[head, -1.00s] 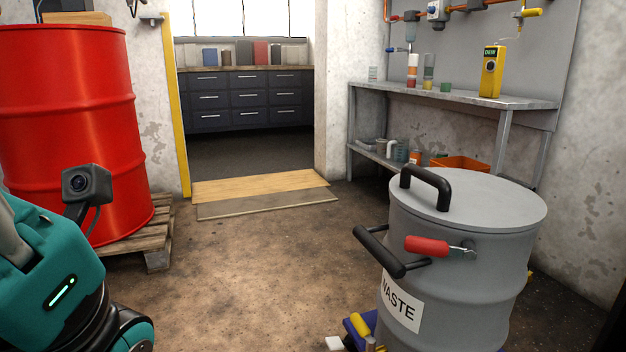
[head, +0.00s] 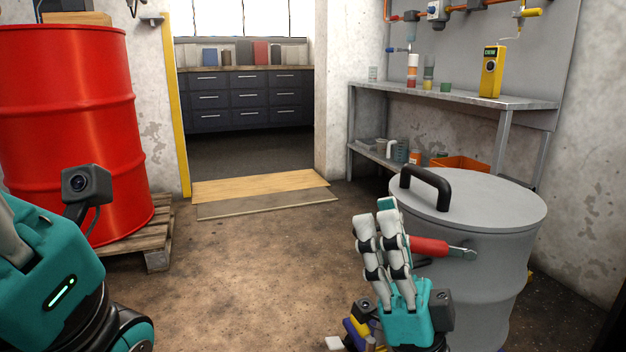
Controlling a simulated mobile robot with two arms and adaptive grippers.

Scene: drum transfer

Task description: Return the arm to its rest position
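My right gripper (head: 382,215) is in front of the grey waste drum (head: 480,275), at its left side. Its pale jointed fingers point up and look extended, with nothing seen between them. They overlap the drum's side handle with a red grip (head: 429,246); whether they touch it cannot be told. The drum has a lid with a black handle (head: 428,185). My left gripper (head: 12,240) is at the lower left edge, a teal body with a small camera. Its fingers are mostly out of the picture.
A red drum (head: 70,130) stands on a wooden pallet (head: 158,240) at the left. A metal shelf (head: 455,95) with bottles and a yellow device (head: 491,72) stands at the back right. The middle floor is clear up to a doorway with a wooden ramp (head: 262,187).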

